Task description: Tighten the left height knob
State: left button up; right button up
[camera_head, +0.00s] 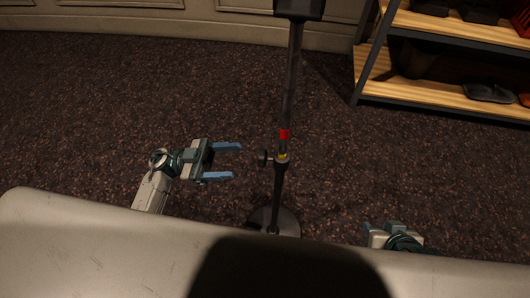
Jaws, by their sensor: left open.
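A dark upright stand pole (290,85) rises in the middle of the view, with a red band (284,134) and a yellow mark just under it. A small dark round height knob (263,157) sticks out to the left of the pole at its collar. My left gripper (236,161) is open, with its two blue fingers pointing right towards the knob. The fingertips are a little left of the knob and look apart from it, with nothing between them. My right gripper (368,229) is low on the right, mostly hidden, and its jaw opening cannot be made out.
The stand's round base (285,222) rests on the dark carpet (90,110), its near part hidden. A dark box (299,8) tops the pole. A wooden shelf rack (440,93) with shoe-like items stands at the upper right. The carpet left of the stand is clear.

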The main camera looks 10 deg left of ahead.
aim_at(262, 158)
pick_arm(q)
jog(key=x, duration=0.9)
jog(key=shift+d+r+p, duration=0.1)
jog(key=shift+d+p, duration=0.05)
jog(key=shift+p, duration=0.15)
